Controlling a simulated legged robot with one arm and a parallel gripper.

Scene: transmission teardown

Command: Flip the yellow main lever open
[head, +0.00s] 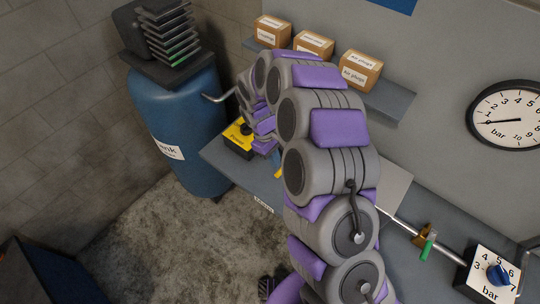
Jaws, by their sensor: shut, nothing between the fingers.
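A small yellow bar (279,172), which looks like the main lever, shows just left of my arm at the bench. Most of it is hidden behind my arm, so I cannot tell which way it is turned. My arm arches over the bench, and its end with my gripper (264,143) points down, beside the yellow-topped power box and just above and left of the yellow bar. My gripper is small and partly covered in this view. It is shut and holds nothing. I cannot tell whether it touches anything.
The power box (237,141) sits at the bench's left end, near the blue tank (183,125). A pipe with a green-handled valve (428,250) runs right to a blue-knobbed regulator (494,274). A shelf (391,103) with cardboard boxes and a gauge (506,115) are above.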

